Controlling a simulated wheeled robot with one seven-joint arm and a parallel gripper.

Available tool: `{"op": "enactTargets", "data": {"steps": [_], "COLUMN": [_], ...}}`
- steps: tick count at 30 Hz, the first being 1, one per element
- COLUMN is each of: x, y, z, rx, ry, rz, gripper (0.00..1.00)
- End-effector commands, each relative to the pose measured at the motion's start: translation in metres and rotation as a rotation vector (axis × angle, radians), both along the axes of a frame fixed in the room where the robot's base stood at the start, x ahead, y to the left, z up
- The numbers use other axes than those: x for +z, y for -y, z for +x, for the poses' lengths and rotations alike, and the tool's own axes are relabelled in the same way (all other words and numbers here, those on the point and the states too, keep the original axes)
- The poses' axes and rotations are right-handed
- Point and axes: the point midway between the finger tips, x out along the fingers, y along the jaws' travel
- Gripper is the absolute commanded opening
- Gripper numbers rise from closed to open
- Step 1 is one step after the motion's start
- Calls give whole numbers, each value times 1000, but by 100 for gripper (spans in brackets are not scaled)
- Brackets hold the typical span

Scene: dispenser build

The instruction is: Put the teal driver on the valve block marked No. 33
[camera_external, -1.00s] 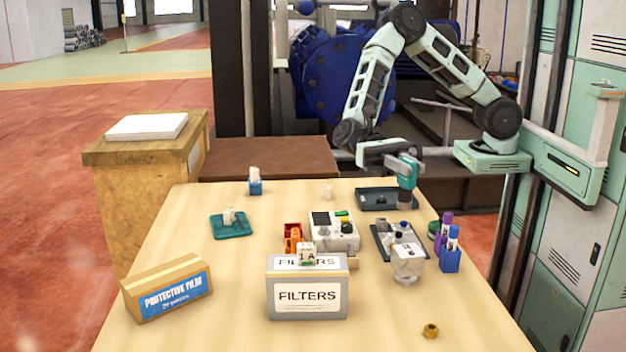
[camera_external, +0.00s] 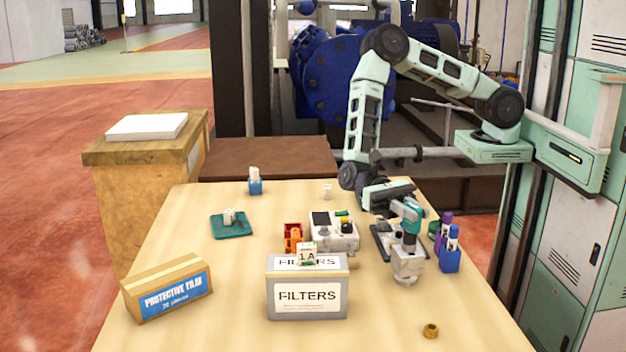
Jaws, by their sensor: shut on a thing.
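My gripper (camera_external: 397,208) is shut on the teal driver (camera_external: 411,219) at the right of the table. The driver is held roughly upright, with its grey lower end pointing down. A white block (camera_external: 407,268) stands directly below it; its marking is too small and too covered to read here. The driver's tip is at or just above the top of this block, and I cannot tell whether they touch. No block clearly shows the number 33.
A dark tray (camera_external: 381,240) lies beside the white block, partly hidden. Purple and blue bottles (camera_external: 451,250) stand close at right. A grey-and-white device (camera_external: 334,232), an orange item (camera_external: 293,240) and a FILTERS box (camera_external: 307,293) are at left. A brass nut (camera_external: 430,331) lies in front.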

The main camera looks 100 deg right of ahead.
Motion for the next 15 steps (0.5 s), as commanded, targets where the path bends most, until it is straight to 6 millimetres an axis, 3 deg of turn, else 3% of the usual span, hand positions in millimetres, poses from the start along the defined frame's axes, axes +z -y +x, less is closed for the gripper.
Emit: {"op": "enactTargets", "data": {"steps": [8,9,10,15], "x": [-4,-3,-3,-3], "y": [0,0,0,0], "z": [0,0,0,0], "rx": [0,0,0,0], "ry": [0,0,0,-1], "rz": [1,0,0,0], "gripper": [0,28,37,39]}}
